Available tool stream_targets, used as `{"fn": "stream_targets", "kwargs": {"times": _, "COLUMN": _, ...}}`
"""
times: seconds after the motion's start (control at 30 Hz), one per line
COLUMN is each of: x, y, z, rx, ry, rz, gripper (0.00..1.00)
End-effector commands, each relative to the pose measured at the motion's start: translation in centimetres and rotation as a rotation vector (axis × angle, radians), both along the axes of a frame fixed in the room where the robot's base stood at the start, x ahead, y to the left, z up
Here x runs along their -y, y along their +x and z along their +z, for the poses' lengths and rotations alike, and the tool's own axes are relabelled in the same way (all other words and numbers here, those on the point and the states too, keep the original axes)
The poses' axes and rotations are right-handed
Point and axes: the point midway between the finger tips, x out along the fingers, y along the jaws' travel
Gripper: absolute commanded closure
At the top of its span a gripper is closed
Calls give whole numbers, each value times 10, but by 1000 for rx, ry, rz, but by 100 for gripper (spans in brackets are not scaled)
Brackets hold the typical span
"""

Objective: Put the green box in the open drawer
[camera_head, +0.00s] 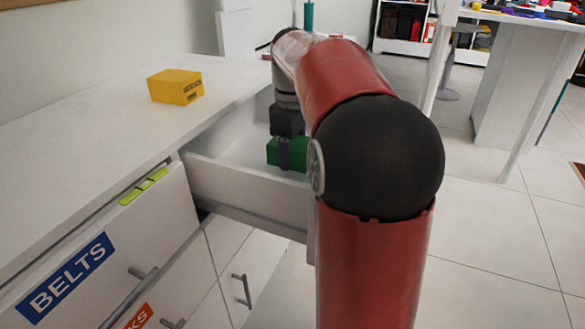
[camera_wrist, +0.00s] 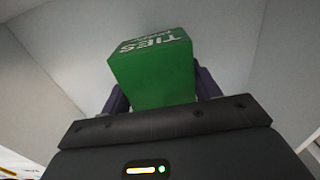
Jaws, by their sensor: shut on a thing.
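The green box (camera_head: 290,152) is in my gripper (camera_head: 287,158), over the open drawer (camera_head: 245,190) in the head view. In the wrist view the green box (camera_wrist: 152,72) has white lettering reading "TIES" and sits between the two purple fingers of my gripper (camera_wrist: 158,92). The fingers are shut on it. Pale drawer walls surround the box in the wrist view. The box's lower side is hidden, so I cannot tell whether it touches the drawer floor.
A yellow box (camera_head: 176,87) stands on the white cabinet top (camera_head: 90,130). A drawer front labelled "BELTS" (camera_head: 66,277) is at the lower left, with a yellow-green item (camera_head: 145,186) at its top edge. A white table (camera_head: 525,70) stands at the back right. Tiled floor is clear at right.

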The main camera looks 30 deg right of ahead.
Motion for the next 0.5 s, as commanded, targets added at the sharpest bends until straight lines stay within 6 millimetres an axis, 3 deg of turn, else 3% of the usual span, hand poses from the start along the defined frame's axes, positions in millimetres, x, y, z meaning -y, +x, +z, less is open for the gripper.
{"fn": "stream_targets", "kwargs": {"times": 0.3, "x": 0, "y": 0, "z": -41, "rx": -2, "ry": 1, "rz": 0, "gripper": 63}}
{"fn": "stream_targets", "kwargs": {"times": 0.5, "x": 0, "y": 0, "z": -42, "rx": 0, "ry": 0, "rz": 0, "gripper": 63}}
